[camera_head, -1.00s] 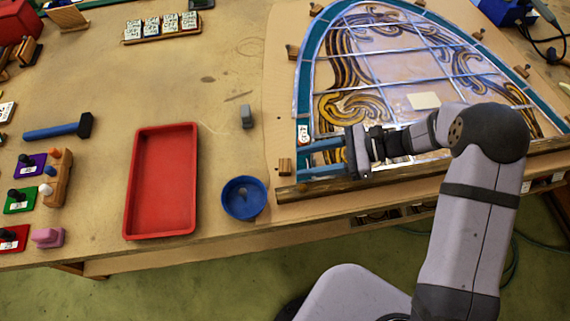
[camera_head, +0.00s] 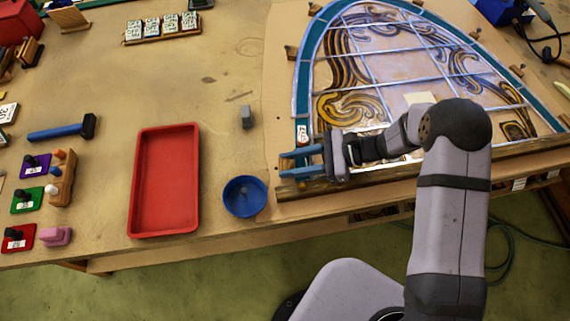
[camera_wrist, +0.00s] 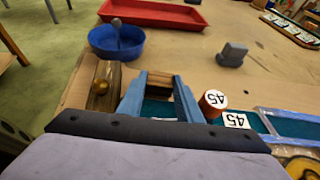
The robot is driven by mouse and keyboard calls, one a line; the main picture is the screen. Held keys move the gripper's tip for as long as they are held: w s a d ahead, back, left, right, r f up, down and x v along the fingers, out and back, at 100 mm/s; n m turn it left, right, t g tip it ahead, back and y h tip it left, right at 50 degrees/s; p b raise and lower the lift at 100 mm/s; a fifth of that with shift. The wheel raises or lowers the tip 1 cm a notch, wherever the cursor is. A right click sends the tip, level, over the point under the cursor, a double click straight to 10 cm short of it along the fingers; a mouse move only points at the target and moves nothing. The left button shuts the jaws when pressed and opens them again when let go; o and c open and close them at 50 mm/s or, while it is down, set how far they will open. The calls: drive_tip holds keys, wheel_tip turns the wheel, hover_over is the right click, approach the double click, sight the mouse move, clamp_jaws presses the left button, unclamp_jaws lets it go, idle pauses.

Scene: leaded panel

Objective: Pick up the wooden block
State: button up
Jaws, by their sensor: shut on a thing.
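The wooden block (camera_wrist: 160,84) shows in the wrist view between the two blue fingertips of my gripper (camera_wrist: 160,78). My gripper is shut on it, with one finger on each side. In the head view my gripper (camera_head: 286,164) is at the lower left corner of the leaded panel (camera_head: 400,70), and the fingers mostly hide the block. Whether the block is still touching the board is hard to tell.
A wooden rail (camera_wrist: 103,88) with a brass knob lies beside the left finger. A blue bowl (camera_head: 245,197), a red tray (camera_head: 165,180) and a grey block (camera_head: 246,117) lie to the left.

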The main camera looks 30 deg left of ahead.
drive_tip(key=shift+r, duration=0.15)
wheel_tip(320, 180, up, 10)
drive_tip(key=b, duration=0.2)
idle(0.6)
drive_tip(key=shift+b, duration=0.3)
